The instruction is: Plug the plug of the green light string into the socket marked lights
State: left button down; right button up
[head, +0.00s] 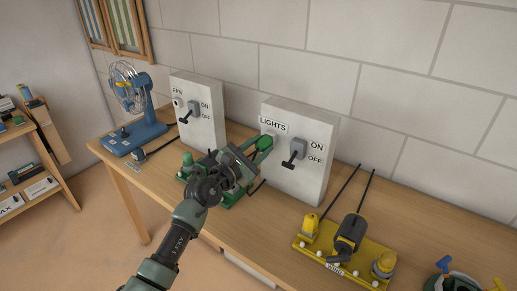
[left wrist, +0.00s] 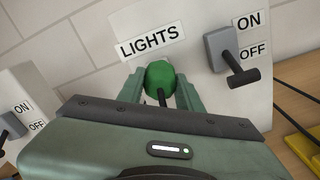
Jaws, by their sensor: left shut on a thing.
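My left gripper (head: 256,150) is shut on the green plug (head: 264,143) at the face of the white box marked LIGHTS (head: 317,172). In the left wrist view the green plug (left wrist: 160,75) sits between the fingers, just under the LIGHTS label (left wrist: 150,40), with a dark cord running back from it. The plug is against or very near the box face; the socket is hidden behind it, so I cannot tell how deep it sits. A green base (head: 186,172) is partly hidden behind my arm. My right gripper is not in view.
The lights switch (left wrist: 230,50) right of the plug has its lever toward OFF. A FAN box (head: 198,125) and blue fan (head: 140,110) stand left. A yellow board (head: 325,248) with a dark plug-like thing lies right. Bare wooden table (head: 420,215) shows behind it.

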pick_arm(q)
jog(key=shift+w+d, duration=0.2)
jog(key=shift+w, duration=0.1)
jog(key=c, duration=0.9)
grip_release()
jog(key=shift+o, duration=0.2)
jog(key=v, duration=0.7)
jog(key=shift+s+a, duration=0.25)
jog(key=shift+s, duration=0.05)
